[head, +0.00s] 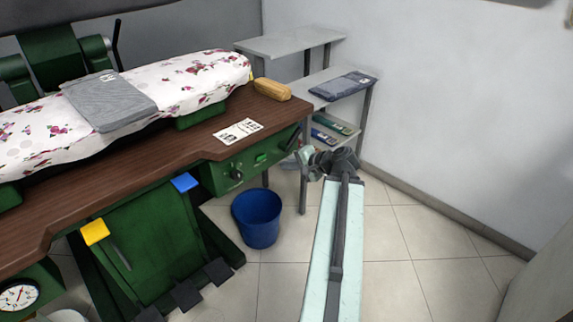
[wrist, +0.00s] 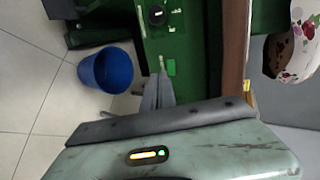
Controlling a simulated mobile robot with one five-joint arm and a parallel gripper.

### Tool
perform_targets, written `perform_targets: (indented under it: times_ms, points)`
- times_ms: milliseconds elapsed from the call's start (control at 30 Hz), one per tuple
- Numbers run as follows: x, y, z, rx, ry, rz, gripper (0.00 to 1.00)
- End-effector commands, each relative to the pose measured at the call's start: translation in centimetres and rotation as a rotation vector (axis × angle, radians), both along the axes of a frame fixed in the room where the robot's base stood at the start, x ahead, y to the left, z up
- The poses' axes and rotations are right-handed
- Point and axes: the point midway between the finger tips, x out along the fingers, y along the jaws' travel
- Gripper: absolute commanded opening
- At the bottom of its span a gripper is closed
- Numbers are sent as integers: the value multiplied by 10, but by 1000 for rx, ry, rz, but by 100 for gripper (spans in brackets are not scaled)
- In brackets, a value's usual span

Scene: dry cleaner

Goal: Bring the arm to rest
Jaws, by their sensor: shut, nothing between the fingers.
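My arm (head: 325,250) reaches out from the bottom of the head view toward the right end of the pressing table. My gripper (head: 303,155) is at its far end, in front of the shelf unit, and looks empty. In the wrist view the gripper's grey fingers (wrist: 160,75) are together with nothing between them. They show in front of the green machine panel (wrist: 175,50). I cannot tell the exact distance to the panel.
The wooden table (head: 150,145) holds a floral pressing board (head: 195,80), a folded grey cloth (head: 110,100), a paper card (head: 238,131) and a tan block (head: 272,89). A blue bucket (head: 257,220) stands on the floor. The tiled floor (head: 405,250) right of my arm is clear.

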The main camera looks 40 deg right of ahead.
Motion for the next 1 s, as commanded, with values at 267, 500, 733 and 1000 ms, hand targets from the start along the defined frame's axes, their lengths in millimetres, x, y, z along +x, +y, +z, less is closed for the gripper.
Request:
perform_targets:
  times_ms: [267,500,733,1000]
  points:
    - [2,3,-1,-1,2,6,0]
    - [55,122,-42,-136,192,336,0]
    - [70,285,-94,-414,473,835,0]
    - [51,387,-115,-691,673,1190,0]
